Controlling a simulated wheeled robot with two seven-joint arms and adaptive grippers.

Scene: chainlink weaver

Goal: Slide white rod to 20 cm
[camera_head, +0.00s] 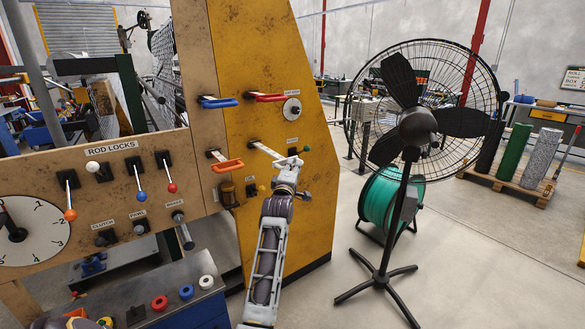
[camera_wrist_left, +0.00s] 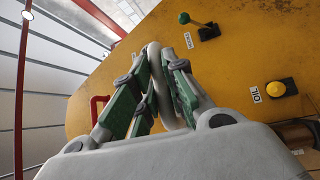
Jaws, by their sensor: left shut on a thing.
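The white rod (camera_head: 264,149) sticks out of a slot in the yellow machine panel, below the red and blue rods. My left gripper (camera_head: 287,168) is at its outer end, in front of the panel. In the left wrist view, the left gripper (camera_wrist_left: 155,95) has its green-padded fingers closed around a pale loop handle (camera_wrist_left: 154,58), which fits the white rod's end. The fingers hide part of this handle in the head view. I cannot read any length scale on the rod.
The blue rod (camera_head: 219,103), red rod (camera_head: 269,97) and orange rod (camera_head: 226,166) project nearby. A green-knobbed lever (camera_wrist_left: 184,18) and a yellow button (camera_wrist_left: 276,89) sit on the panel. Rod lock levers (camera_head: 136,178) are at left; a fan (camera_head: 420,127) stands at right.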

